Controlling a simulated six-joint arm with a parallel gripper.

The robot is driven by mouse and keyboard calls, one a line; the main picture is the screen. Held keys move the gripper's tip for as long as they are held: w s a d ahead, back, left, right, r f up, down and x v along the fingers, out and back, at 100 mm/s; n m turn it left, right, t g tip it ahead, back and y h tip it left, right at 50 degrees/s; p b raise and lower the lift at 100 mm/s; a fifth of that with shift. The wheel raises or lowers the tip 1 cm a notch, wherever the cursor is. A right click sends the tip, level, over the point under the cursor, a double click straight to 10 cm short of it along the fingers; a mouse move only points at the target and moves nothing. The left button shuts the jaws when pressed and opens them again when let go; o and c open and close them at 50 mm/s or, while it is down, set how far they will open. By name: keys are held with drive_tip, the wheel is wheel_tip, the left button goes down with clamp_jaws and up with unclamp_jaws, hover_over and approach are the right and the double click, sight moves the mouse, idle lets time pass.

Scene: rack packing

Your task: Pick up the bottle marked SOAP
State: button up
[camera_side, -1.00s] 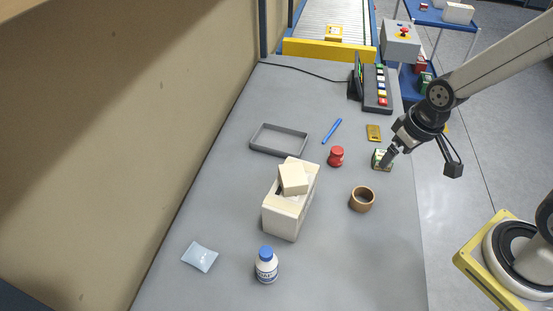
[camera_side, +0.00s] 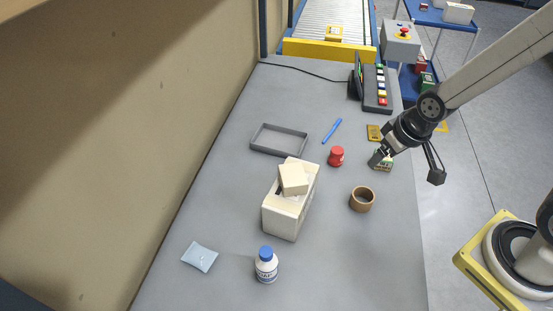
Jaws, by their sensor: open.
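A white bottle (camera_side: 266,267) with a blue cap stands upright near the front of the grey table. It has a dark label, but the lettering is too small to read surely. My gripper (camera_side: 407,169) is open and empty at the table's right edge, well behind and to the right of the bottle. One finger is in front of or just above a small green and white box (camera_side: 384,165), partly hiding it. I cannot tell whether they touch.
A cream box (camera_side: 284,216) with a block (camera_side: 292,179) on top stands mid-table. A brown ring-shaped cup (camera_side: 362,199), a red jar (camera_side: 336,156), a grey tray frame (camera_side: 253,146), a blue pen (camera_side: 332,131) and a pale packet (camera_side: 200,257) lie around. The front right of the table is clear.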

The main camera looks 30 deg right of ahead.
drive_tip(key=w+a+f+t+y, duration=0.3)
drive_tip(key=w+a+f+t, duration=0.15)
drive_tip(key=a, duration=0.35)
drive_tip(key=n+g+y, duration=0.3)
drive_tip(key=n+y, duration=0.6)
drive_tip(key=n, duration=0.5)
approach(259, 259)
drive_tip(key=shift+w+a+r, duration=0.15)
drive_tip(key=shift+w+a, duration=0.1)
drive_tip(key=shift+a, duration=0.2)
drive_tip(key=shift+w+a+r, duration=0.15)
drive_tip(key=shift+w+a, duration=0.1)
drive_tip(key=shift+a, duration=0.15)
drive_tip(key=shift+w+a+f+m, duration=0.15)
drive_tip(key=shift+w+a+f, duration=0.1)
drive_tip(key=shift+a, duration=0.3)
drive_tip(key=shift+w+a+f+m, duration=0.15)
drive_tip(key=shift+w+a+f, duration=0.1)
drive_tip(key=shift+a, duration=0.3)
drive_tip(key=shift+y, duration=0.3)
drive_tip(key=shift+x, duration=2.6)
drive_tip(key=shift+s, duration=0.15)
